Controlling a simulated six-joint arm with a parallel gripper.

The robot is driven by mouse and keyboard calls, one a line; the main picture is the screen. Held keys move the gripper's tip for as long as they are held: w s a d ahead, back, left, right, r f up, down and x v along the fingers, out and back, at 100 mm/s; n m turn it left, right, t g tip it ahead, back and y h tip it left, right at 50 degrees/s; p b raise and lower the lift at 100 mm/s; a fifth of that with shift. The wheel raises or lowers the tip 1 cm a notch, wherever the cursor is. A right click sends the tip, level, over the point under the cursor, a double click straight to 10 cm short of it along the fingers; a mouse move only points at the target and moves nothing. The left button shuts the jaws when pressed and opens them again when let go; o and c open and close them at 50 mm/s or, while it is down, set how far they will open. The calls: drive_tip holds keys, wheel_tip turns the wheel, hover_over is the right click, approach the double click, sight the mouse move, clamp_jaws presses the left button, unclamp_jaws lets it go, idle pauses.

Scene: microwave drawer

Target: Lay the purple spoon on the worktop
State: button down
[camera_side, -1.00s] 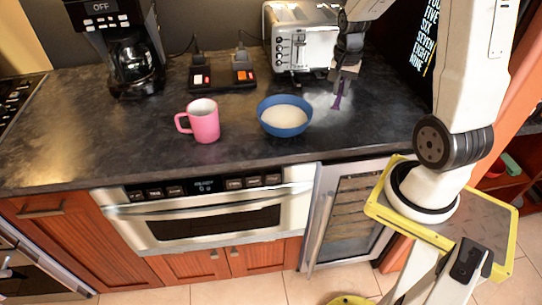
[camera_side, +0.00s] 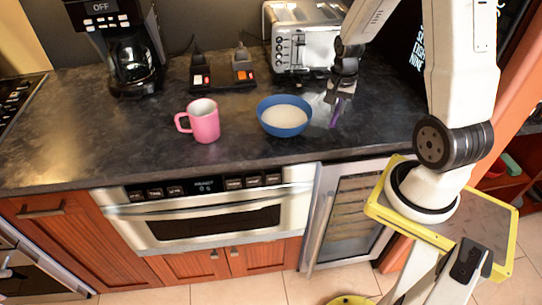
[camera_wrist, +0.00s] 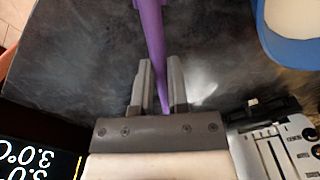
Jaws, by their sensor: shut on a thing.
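The purple spoon (camera_side: 336,112) hangs from my gripper (camera_side: 341,90) over the worktop (camera_side: 240,155), to the right of the blue bowl. In the wrist view, the purple handle (camera_wrist: 152,40) runs between the two grey fingers of my gripper (camera_wrist: 160,80), which are shut on it. The far end of the spoon leaves the top of the wrist view. In the side view the spoon points down, its lower end close to the dark worktop; I cannot tell whether it touches.
A blue bowl (camera_side: 284,129) with pale contents and a pink mug (camera_side: 203,122) stand left of my gripper. A silver toaster (camera_side: 303,45) is behind, and a coffee maker (camera_side: 120,50) at the back left. The worktop front right is clear.

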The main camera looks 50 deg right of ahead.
drive_tip(key=shift+f, duration=1.35)
drive_tip(key=shift+c, duration=1.5)
unclamp_jaws()
drive_tip(key=o, duration=0.3)
drive_tip(key=shift+r, duration=0.1)
drive_tip(key=shift+r, duration=3.85)
